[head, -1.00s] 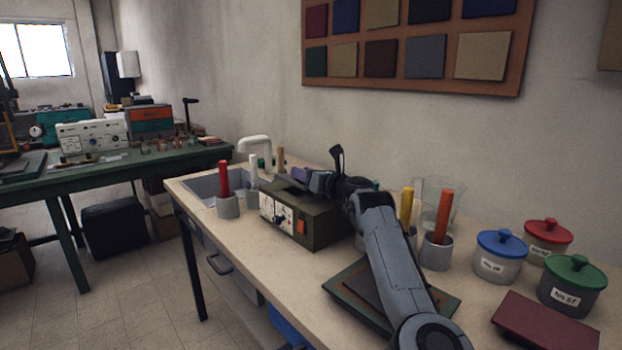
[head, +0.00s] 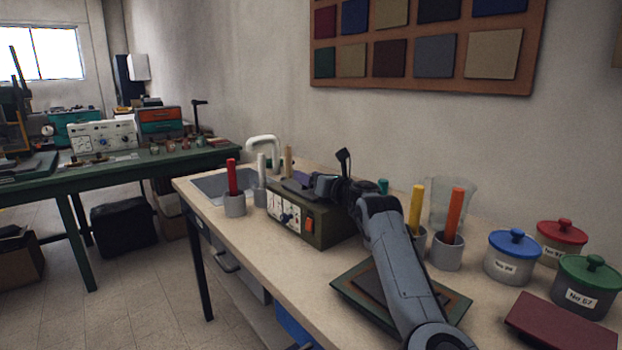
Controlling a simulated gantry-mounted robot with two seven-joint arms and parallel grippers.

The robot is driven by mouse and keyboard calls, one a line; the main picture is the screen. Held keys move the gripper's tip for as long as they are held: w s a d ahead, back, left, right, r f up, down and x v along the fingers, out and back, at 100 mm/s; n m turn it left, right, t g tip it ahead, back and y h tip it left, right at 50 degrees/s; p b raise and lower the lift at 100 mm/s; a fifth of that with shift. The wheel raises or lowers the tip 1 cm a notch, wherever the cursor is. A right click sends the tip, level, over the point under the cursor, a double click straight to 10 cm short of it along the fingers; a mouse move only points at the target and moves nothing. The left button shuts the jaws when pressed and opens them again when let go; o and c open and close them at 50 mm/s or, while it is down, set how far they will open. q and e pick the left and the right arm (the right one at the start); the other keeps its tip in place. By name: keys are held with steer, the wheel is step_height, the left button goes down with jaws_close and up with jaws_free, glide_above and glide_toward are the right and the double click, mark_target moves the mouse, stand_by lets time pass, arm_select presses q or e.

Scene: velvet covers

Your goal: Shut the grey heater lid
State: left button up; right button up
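The heater (head: 325,232) is a dark olive box on the bench, with a white front panel of knobs and an orange switch. A flat dark grey piece, seemingly its lid (head: 297,191), lies low over the top. The arm partly covers it, so I cannot tell whether it is fully shut. My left gripper (head: 322,186) is just above the heater's top, at or very near the grey piece. Its fingers are dark and small, so their opening is unclear. A thin black upright part rises beside the wrist. My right gripper is not in view.
Cups with a red stick (head: 235,203) and an orange stick (head: 448,252) flank the heater. A sink (head: 212,185) lies behind at left. A green-edged board (head: 346,287) is under my arm. Lidded jars (head: 511,262) and a maroon slab (head: 560,322) stand at right.

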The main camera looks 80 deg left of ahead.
arm_select(q)
steer(key=shift+w+d+r, duration=0.1)
steer(key=shift+w+d, duration=0.2)
steer(key=shift+d, duration=0.05)
steer(key=p+v, duration=0.3)
steer(key=v, duration=0.5)
steer(key=shift+w+d, duration=0.1)
steer(key=shift+d, duration=0.3)
steer(key=shift+w+d+p, duration=0.25)
steer(key=shift+d+p, duration=0.05)
steer(key=shift+d, duration=0.2)
